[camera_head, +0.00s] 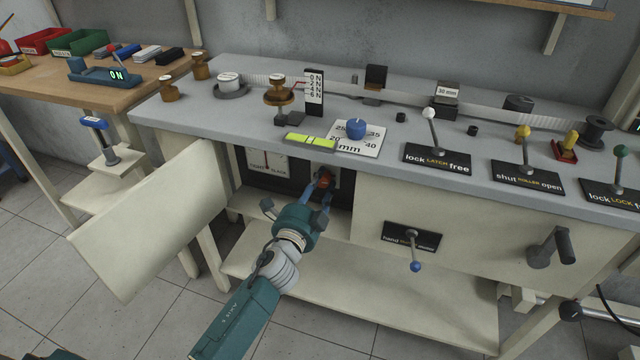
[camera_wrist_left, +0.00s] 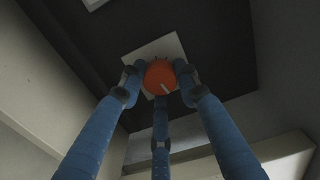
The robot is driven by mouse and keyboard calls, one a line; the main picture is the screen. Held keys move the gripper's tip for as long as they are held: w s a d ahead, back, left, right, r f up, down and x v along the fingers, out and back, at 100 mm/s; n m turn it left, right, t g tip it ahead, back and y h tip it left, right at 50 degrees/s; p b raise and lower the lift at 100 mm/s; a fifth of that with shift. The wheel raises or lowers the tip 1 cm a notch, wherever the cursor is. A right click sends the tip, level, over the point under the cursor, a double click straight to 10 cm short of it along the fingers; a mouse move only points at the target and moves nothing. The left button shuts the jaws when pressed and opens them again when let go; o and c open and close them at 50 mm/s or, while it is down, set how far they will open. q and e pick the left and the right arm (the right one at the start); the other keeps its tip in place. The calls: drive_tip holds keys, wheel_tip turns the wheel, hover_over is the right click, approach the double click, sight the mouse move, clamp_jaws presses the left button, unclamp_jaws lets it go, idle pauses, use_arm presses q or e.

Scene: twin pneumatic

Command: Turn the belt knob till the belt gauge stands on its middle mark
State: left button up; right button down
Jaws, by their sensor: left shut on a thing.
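The orange belt knob (camera_head: 325,177) sits in a dark recess under the bench top. My left gripper (camera_head: 323,188) reaches into the recess and is shut on it. In the left wrist view the knob (camera_wrist_left: 159,76) shows a white pointer line toward the lower right, on a pale square plate (camera_wrist_left: 172,48). The blue fingers (camera_wrist_left: 160,80) close around its sides. The belt gauge (camera_head: 267,160), a white dial lettered TIGHT and SLACK, is left of the knob. Its needle looks near upright, but the bench edge cuts off the top of the dial. My right gripper is out of view.
An open cream door panel (camera_head: 150,220) stands left of the recess. A lower shelf (camera_head: 350,290) runs beneath. On the front are a blue-tipped hand lever (camera_head: 415,266) and a dark crank (camera_head: 553,250). Above, the bench carries a blue knob (camera_head: 356,129), a yellow-green level (camera_head: 311,142) and several levers.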

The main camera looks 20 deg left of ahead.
use_arm(q)
drive_tip(key=shift+d+r, duration=0.1)
drive_tip(key=shift+d, duration=0.05)
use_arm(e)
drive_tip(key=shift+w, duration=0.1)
use_arm(q)
drive_tip(key=o, duration=1.1)
drive_tip(key=shift+o, duration=0.2)
drive_tip(key=s, duration=1.2)
drive_tip(key=shift+a, duration=0.2)
